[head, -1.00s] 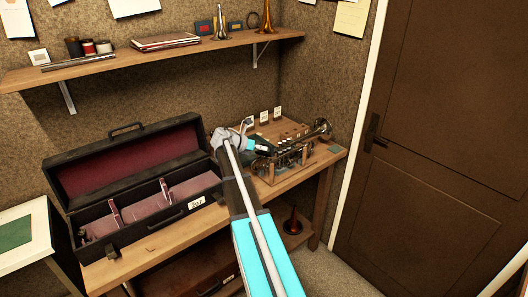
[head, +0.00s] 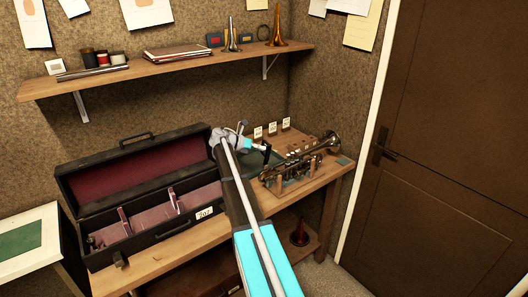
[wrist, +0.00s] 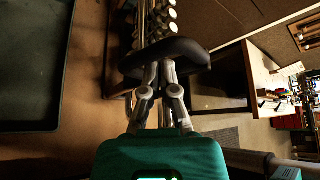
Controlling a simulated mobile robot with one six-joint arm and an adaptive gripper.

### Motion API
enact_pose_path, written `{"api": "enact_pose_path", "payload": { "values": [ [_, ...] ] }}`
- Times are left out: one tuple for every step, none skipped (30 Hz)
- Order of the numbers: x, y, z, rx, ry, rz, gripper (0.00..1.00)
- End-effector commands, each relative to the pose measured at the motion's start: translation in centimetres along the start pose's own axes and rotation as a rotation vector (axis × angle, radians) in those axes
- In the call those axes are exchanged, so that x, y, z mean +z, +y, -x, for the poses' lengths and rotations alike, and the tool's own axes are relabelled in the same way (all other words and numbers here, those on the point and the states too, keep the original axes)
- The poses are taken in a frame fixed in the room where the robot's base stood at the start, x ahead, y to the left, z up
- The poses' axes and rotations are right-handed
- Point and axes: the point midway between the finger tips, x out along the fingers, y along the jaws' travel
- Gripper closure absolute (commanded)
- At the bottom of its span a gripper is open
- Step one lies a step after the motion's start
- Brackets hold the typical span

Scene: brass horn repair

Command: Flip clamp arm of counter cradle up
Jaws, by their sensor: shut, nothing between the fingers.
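The counter cradle (head: 279,186) is a wooden stand on the bench's right part, holding a brass horn (head: 313,150) lying across it. A dark bar (head: 266,153), apparently the clamp arm, stands roughly upright at the cradle's left end. My gripper (head: 258,147) is shut and empty, with its tips at this bar. In the wrist view my gripper's fingertips (wrist: 160,68) meet a dark rounded bar (wrist: 175,52) lying across them, and the horn's valves (wrist: 168,15) show beyond. The wrist view does not show whether the tips touch the bar or how it is hinged.
An open black case (head: 140,195) with a red lining stands on the bench left of my arm. Small white cards (head: 272,129) stand behind the cradle. A shelf (head: 180,68) with a small horn (head: 277,25) hangs above. A door (head: 450,130) is at the right.

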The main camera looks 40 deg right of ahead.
Motion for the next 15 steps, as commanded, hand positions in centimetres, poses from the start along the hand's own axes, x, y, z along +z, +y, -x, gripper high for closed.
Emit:
{"api": "enact_pose_path", "payload": {
  "values": [
    [0.3, 0.6, 0.1, 0.000, -0.001, 0.000, 1.00],
    [0.4, 0.8, 0.2, 0.001, -0.001, 0.000, 1.00],
    [0.5, 1.1, 0.2, 0.001, -0.001, 0.000, 1.00],
    [0.6, 1.4, 0.3, 0.001, -0.001, 0.000, 1.00],
    [0.6, 1.6, 0.3, 0.001, -0.001, 0.000, 1.00],
    [0.7, 1.9, 0.4, 0.001, -0.001, 0.000, 1.00],
    [0.8, 2.1, 0.4, 0.001, -0.001, 0.000, 1.00],
    [0.8, 2.3, 0.5, 0.001, -0.001, 0.000, 1.00],
    [0.9, 2.6, 0.5, 0.001, -0.001, 0.000, 1.00],
    [0.9, 2.8, 0.5, 0.001, -0.001, 0.000, 1.00],
    [0.9, 3.0, 0.6, 0.001, -0.001, 0.000, 1.00],
    [1.0, 3.2, 0.6, 0.001, -0.001, 0.000, 1.00],
    [1.0, 3.4, 0.6, 0.001, -0.001, 0.000, 1.00],
    [1.0, 3.6, 0.6, 0.001, -0.001, 0.000, 1.00],
    [1.0, 3.8, 0.6, 0.001, -0.001, 0.000, 1.00]
  ]
}}
